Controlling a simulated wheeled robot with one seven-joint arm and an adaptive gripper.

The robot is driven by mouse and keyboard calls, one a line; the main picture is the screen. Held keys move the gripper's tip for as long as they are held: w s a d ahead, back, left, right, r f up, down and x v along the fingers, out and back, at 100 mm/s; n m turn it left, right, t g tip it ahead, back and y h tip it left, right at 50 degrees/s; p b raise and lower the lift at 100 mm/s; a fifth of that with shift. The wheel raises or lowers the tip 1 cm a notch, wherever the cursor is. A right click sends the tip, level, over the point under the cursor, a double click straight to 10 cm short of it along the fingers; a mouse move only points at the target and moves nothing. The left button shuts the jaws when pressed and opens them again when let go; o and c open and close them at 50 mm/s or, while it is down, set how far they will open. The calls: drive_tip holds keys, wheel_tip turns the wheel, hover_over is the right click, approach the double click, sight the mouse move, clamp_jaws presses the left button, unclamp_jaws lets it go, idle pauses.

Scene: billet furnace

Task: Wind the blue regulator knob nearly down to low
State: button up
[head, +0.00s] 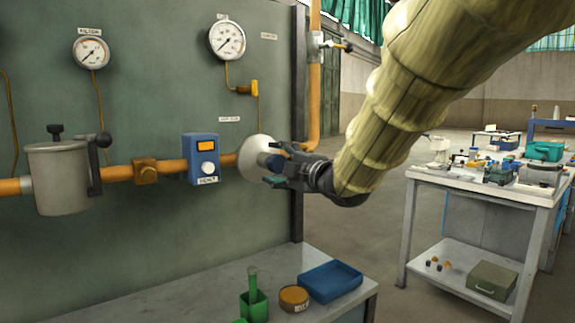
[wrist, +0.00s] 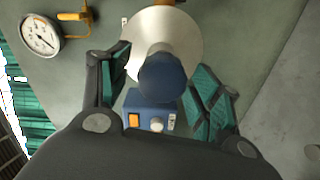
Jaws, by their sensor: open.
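The blue regulator knob (wrist: 161,76) sits in front of a large pale round body (wrist: 185,30) on the wall panel. In the head view the knob (head: 267,160) is partly hidden by my gripper. My gripper (head: 272,165) is at the knob from the right. In the wrist view my gripper (wrist: 162,88) is open, with green-padded fingers on either side of the knob and visible gaps to it. Whether the fingers reach past the knob's front in depth I cannot tell. The low mark is not visible.
A blue box (head: 201,158) with a white dial is on the orange pipe left of the regulator. A gauge (head: 227,39) hangs above. Below, a bench (head: 190,300) holds a blue tray (head: 330,281) and green holder. A cluttered table (head: 480,180) stands right.

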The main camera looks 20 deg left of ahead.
drive_tip(key=v, duration=1.2)
drive_tip(key=shift+f, duration=0.1)
